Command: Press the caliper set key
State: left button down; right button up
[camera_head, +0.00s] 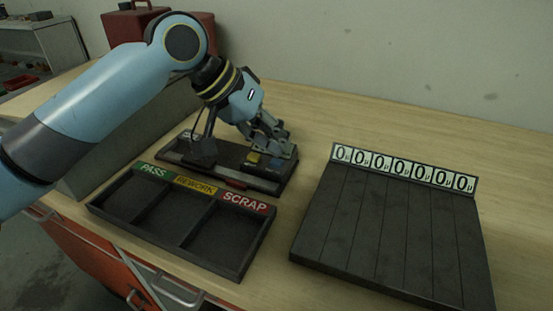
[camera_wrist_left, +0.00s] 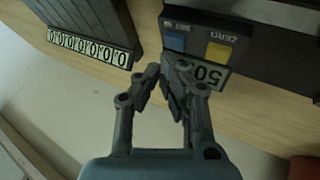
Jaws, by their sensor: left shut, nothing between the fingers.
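The caliper (camera_head: 225,166) lies in a dark tray on the bench, with a yellow key (camera_head: 253,158) and a blue key (camera_head: 276,163). In the left wrist view, the blue set key (camera_wrist_left: 175,41) has its SET label beside it, and the yellow zero key (camera_wrist_left: 219,53) is to its right. My left gripper (camera_head: 282,146) is shut and empty, over the display end of the caliper. In the left wrist view its fingertips (camera_wrist_left: 168,72) are just below the blue key and partly cover the display (camera_wrist_left: 208,75). I cannot tell whether they touch anything. My right gripper is not in view.
A sorting tray (camera_head: 262,240) marked PASS, REWORK and SCRAP stands in front of the caliper, its compartments empty. A slotted dark rack (camera_head: 385,235) with a row of number labels (camera_head: 405,167) stands to the right. Bare bench (camera_head: 380,120) lies behind.

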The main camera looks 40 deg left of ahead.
pick_arm(q)
jog(key=shift+f, duration=0.25)
jog(key=shift+f, duration=0.45)
dwell(0.6)
jog(key=shift+r, duration=0.1)
jog(key=shift+r+p, duration=0.75)
jog(key=shift+p, duration=0.55)
notch_tip(320, 180, up, 5)
jog(key=p, duration=0.6)
jog(key=shift+r, duration=0.15)
jog(key=shift+f, duration=0.2)
